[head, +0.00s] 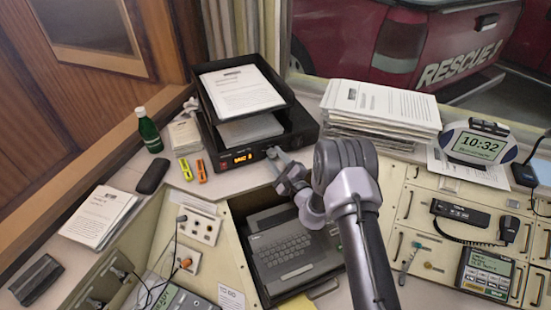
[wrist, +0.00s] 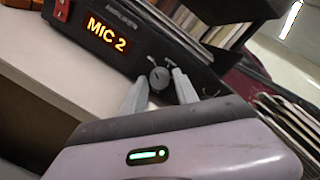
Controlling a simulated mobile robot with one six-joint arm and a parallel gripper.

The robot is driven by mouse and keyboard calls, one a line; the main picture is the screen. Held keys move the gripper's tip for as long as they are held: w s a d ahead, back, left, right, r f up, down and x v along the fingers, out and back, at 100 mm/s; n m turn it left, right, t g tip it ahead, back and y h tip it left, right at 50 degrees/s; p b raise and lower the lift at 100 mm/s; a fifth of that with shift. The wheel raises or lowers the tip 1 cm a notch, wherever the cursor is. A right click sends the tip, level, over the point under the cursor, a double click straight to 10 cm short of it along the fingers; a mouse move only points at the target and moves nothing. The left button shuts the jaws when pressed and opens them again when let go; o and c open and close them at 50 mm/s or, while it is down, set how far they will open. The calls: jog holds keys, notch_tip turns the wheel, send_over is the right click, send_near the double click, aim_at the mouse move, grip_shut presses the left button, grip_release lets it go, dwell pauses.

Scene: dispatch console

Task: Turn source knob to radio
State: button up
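The source unit is a black amplifier box (head: 222,160) under the paper tray, also in the wrist view (wrist: 95,12). Its lit orange display (wrist: 106,37) reads MIC 2. The round dark source knob (wrist: 159,77) sits on the front panel right of the display. My gripper (wrist: 160,82) is open, with one grey finger on each side of the knob; a small gap shows, and I cannot tell whether either finger touches it. In the head view my gripper (head: 276,158) is at the box's front right, hiding the knob. The knob's pointer direction is too small to read.
A two-level paper tray (head: 285,98) stands on the box. A green bottle (head: 149,131) and yellow and orange highlighters (head: 185,169) are to its left. A tall paper stack (head: 380,105) is at the right. A laptop-like keyboard unit (head: 285,250) sits recessed below my arm.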

grip_shut()
jog(key=shift+f, duration=0.1)
jog(key=shift+m+b, duration=0.75)
jog(key=shift+m, duration=0.35)
jog(key=m+b, duration=0.1)
jog(key=m, duration=0.2)
jog(key=shift+m+b, duration=0.3)
jog(key=m+t+b, duration=0.1)
jog(key=m, duration=0.5)
jog(key=shift+m, duration=0.3)
